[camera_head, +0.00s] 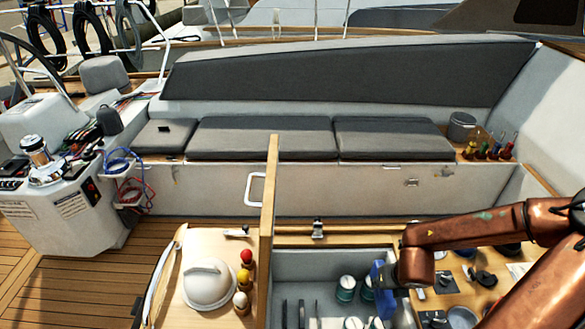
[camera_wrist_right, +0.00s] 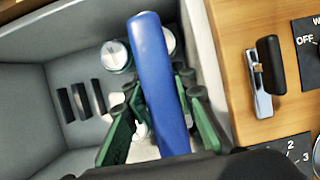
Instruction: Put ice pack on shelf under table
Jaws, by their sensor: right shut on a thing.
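The ice pack is a long blue slab (camera_head: 383,275), upright in the head view near the right side of a grey recessed compartment (camera_head: 300,260) in the table. In the right wrist view the ice pack (camera_wrist_right: 150,60) stretches up from between the green fingers. My right gripper (camera_wrist_right: 162,95) is shut on it above the compartment. In the head view my copper right arm hides much of this gripper. A shelf under the table cannot be made out clearly. My left gripper is not in view.
Several capped jars (camera_head: 346,288) and dark slots (camera_wrist_right: 82,101) are in the compartment. A wooden panel with switches (camera_wrist_right: 262,80) borders it on the right. An upright wooden leaf (camera_head: 269,205) and a white dome (camera_head: 209,284) stand left. The cushioned bench is behind.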

